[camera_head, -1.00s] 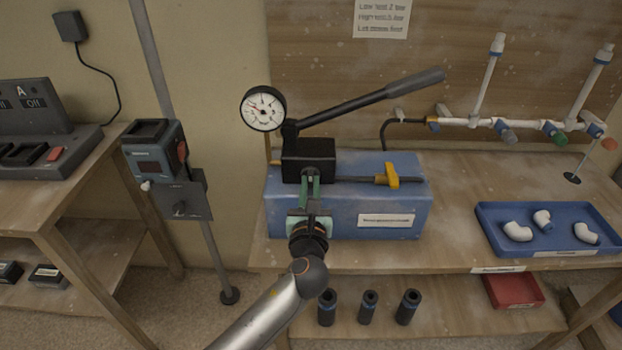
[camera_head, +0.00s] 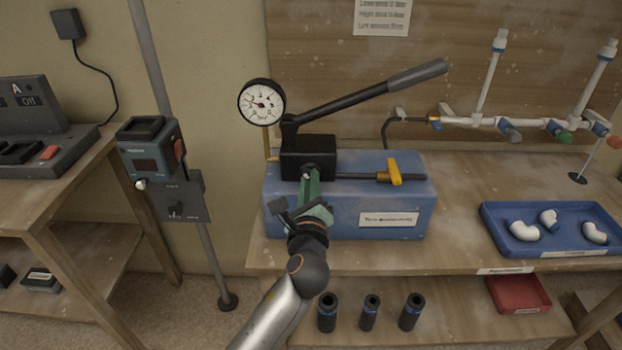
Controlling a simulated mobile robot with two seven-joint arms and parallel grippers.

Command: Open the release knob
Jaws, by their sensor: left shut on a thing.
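The blue test pump (camera_head: 290,218) stands on the workbench, with a black block (camera_head: 309,152), a round gauge (camera_head: 261,102) and a long black lever (camera_head: 370,93) tilted up to the right. A yellow valve handle (camera_head: 394,171) sits on the pipe to the right of the block. My left gripper (camera_head: 311,180) reaches up to the front face of the black block. Its green fingers are shut on a small knob (camera_head: 310,169) there, which the fingers mostly hide. The gripper looks rolled compared with the pump. My right gripper is not in view.
A blue tray (camera_head: 488,212) with white elbow fittings is at the right of the bench. White pipes (camera_head: 480,121) with valves run along the back board. A laser-like device (camera_head: 150,150) on a pole stands left. Black cylinders (camera_head: 369,312) and a red tray (camera_head: 517,294) are on the lower shelf.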

